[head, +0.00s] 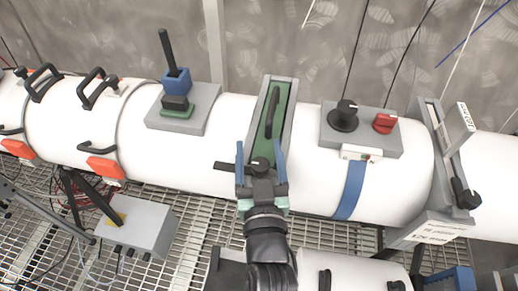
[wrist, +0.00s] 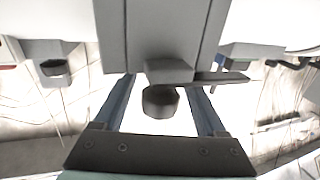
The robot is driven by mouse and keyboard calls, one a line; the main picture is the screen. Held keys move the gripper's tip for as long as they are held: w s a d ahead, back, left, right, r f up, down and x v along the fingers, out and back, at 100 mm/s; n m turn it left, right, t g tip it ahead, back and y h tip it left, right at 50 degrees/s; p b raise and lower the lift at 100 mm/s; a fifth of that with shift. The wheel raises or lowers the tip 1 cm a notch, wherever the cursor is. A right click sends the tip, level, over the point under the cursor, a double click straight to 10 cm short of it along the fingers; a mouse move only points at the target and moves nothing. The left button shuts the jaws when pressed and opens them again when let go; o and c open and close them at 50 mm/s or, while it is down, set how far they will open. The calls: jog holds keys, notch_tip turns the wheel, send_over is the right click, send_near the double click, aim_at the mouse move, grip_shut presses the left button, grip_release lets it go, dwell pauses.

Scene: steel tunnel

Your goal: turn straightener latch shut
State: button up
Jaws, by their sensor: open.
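The straightener panel (head: 287,95) is a grey frame with a green inside and a long black handle (head: 272,112) on the white pipe. At its near end is the latch, with a round dark knob (head: 260,164) and a flat dark lever (head: 225,166) sticking out to the left. In the wrist view the knob (wrist: 160,101) hangs below the grey frame end (wrist: 160,35), and the lever (wrist: 207,78) points right. My gripper (head: 260,150) is open, its blue fingers on either side of the knob with gaps showing in the wrist view (wrist: 160,90). The lever crosses one finger's line; contact there cannot be told.
A grey plate with a blue and black upright lever (head: 176,80) stands to the left. A clamp ring (head: 455,165) is farther right. Metal grating (head: 190,235) lies below.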

grip_shut()
dwell(1.3)
